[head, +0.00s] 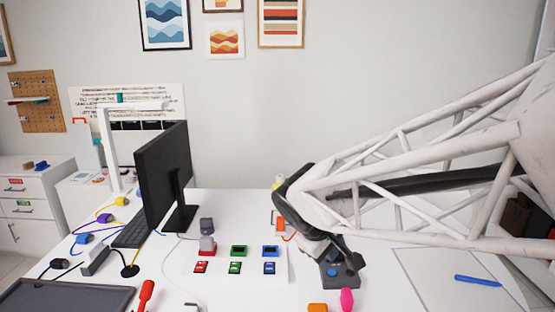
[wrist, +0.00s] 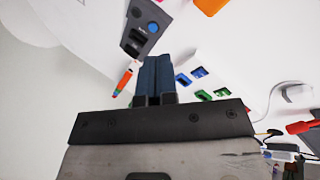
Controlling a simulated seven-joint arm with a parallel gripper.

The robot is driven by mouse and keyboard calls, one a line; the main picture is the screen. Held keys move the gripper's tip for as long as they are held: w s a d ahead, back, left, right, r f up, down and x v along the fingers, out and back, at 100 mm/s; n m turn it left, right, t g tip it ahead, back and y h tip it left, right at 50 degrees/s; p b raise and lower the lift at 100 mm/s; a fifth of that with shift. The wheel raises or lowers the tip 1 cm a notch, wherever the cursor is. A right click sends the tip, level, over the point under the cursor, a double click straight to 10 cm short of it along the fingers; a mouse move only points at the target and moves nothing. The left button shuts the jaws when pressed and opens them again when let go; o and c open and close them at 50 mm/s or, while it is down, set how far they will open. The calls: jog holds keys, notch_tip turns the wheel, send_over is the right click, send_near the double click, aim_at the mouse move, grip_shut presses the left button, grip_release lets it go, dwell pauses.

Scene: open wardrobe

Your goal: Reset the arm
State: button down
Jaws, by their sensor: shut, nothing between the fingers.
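My arm reaches in from the right of the head view, and my gripper (head: 349,264) hangs above the white desk (head: 215,300), partly hidden by my own arm. In the wrist view my gripper (wrist: 157,62) shows its two dark fingers side by side, shut and empty. A dark grey box with a blue button (head: 341,277) is just below my gripper in the head view. It also shows past the fingertips in the wrist view (wrist: 146,26). I cannot tell the exact gap between them.
Red, green and blue blocks (head: 238,251) stand mid-desk, left of my gripper. A black monitor (head: 165,175) and keyboard (head: 133,232) are further left. A pink item (head: 346,299) and an orange one (head: 317,308) lie near the front. A blue marker (head: 478,280) lies on paper at right.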

jog(key=s+d+m+y, duration=0.2)
jog(key=s+d+m, duration=0.2)
jog(key=s, duration=0.5)
jog(key=s+d+m+g+y, duration=0.1)
jog(key=s+d+m, duration=0.2)
jog(key=s, duration=0.7)
jog(key=shift+d+f+m+y, duration=0.15)
jog(key=shift+d+m+y, duration=0.25)
jog(key=shift+m, duration=0.3)
